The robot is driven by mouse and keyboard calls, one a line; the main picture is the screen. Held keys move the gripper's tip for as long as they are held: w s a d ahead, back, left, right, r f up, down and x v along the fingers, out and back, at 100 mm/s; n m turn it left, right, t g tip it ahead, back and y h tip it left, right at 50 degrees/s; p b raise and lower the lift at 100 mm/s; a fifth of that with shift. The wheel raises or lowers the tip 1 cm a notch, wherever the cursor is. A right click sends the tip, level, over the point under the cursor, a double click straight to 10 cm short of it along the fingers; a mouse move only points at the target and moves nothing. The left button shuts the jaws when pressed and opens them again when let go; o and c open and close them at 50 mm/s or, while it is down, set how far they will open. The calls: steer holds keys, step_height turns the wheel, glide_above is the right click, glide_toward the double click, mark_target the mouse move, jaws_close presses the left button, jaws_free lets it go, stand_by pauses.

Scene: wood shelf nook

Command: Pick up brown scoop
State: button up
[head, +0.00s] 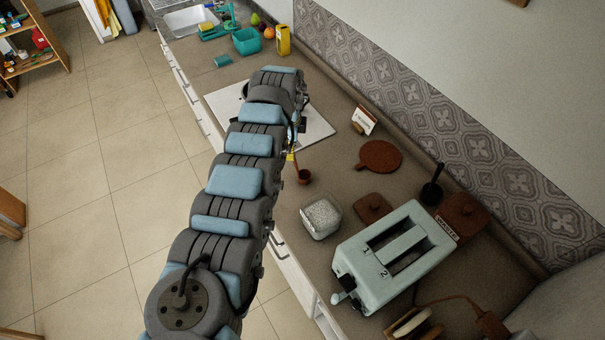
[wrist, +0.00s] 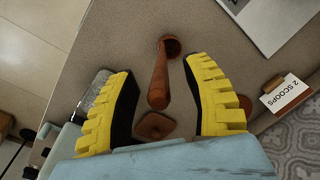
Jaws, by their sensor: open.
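The brown scoop (head: 304,177) stands on the brown counter beside my arm in the head view, its thin handle pointing up. In the wrist view the scoop (wrist: 159,78) lies between the two yellow fingers, its round bowl toward the top and its handle reaching back toward the palm. My gripper (wrist: 158,68) is open, with a gap visible on both sides of the handle. In the head view my arm hides most of the gripper; only a bit of yellow shows near the handle.
A clear container of pale granules (head: 321,216), a brown square lid (head: 372,207) and a pale toaster (head: 395,255) stand nearby. A round brown board (head: 379,156) and a small sign reading "2 SCOOPS" (wrist: 286,93) are near the wall.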

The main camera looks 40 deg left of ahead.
steer(key=shift+w+a+f, duration=0.1)
steer(key=shift+f, duration=1)
jaws_close()
